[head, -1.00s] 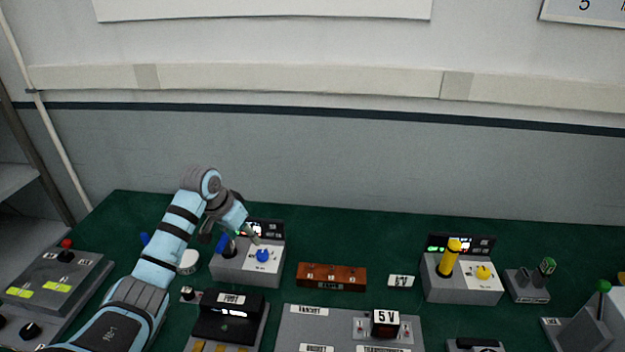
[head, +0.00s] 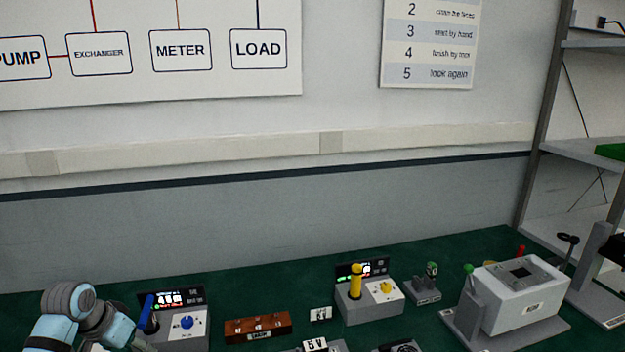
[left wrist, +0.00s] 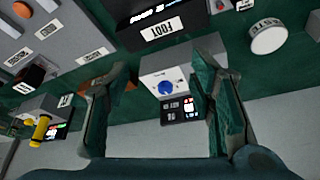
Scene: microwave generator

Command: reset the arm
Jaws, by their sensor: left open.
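My left arm comes in at the lower left of the head view, its wrist beside the grey box with the blue knob (head: 187,322); the fingertips are cut off or hard to make out there. In the left wrist view my left gripper (left wrist: 165,90) is open, its two fingers spread apart. Between them, beyond the fingers, the box with the blue knob (left wrist: 166,86) and its lit display show; nothing is held. My right gripper is in neither view.
A grey box with a yellow handle (head: 356,282) stands mid-table, with a brown block (head: 258,327) to its left. A white machine (head: 520,292) stands at right, near a shelf rack (head: 590,146). Green table shows between them. A white round container (left wrist: 268,39) shows in the wrist view.

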